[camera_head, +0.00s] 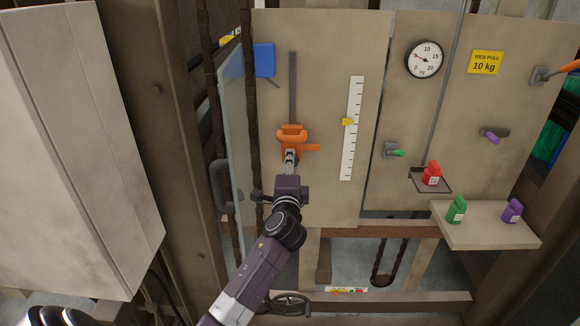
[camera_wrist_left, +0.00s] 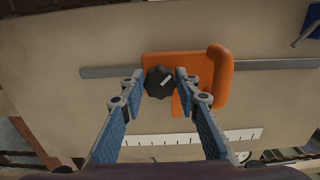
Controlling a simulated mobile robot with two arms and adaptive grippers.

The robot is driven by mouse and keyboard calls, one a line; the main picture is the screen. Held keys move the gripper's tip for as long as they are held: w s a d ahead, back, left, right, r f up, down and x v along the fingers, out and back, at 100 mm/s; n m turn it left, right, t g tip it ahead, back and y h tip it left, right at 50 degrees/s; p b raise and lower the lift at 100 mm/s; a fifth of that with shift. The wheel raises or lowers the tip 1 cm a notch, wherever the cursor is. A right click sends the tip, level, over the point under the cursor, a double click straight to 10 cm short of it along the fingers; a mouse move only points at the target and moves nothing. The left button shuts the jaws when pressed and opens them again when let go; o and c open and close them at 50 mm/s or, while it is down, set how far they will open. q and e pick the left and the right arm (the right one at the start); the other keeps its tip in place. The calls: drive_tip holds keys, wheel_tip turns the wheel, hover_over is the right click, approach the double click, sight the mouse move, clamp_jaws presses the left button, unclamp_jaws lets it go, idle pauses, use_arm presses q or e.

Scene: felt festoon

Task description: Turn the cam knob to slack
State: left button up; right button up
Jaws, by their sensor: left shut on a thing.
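The cam knob (camera_wrist_left: 159,83) is a black lobed knob with a white pointer line, on an orange carriage (camera_wrist_left: 190,66). In the left wrist view the pointer line lies slanted. My left gripper (camera_wrist_left: 160,84) has its two fingertips on opposite sides of the knob and is shut on it. In the head view my left gripper (camera_head: 291,156) reaches up to the orange carriage (camera_head: 292,138), which rides on a vertical slot in the beige panel; the knob is hidden there behind the gripper. My right gripper is not in view.
A white scale (camera_head: 351,130) with a yellow pointer (camera_head: 347,122) stands right of the carriage. A dial gauge (camera_head: 424,59) sits further right. A clear door (camera_head: 238,130) stands open at left.

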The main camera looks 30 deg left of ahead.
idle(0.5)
use_arm(q)
drive_tip(key=o, duration=1.2)
drive_tip(key=shift+c, duration=0.2)
drive_tip(key=v, duration=0.7)
drive_tip(key=shift+s, duration=0.25)
drive_tip(key=shift+d, duration=0.15)
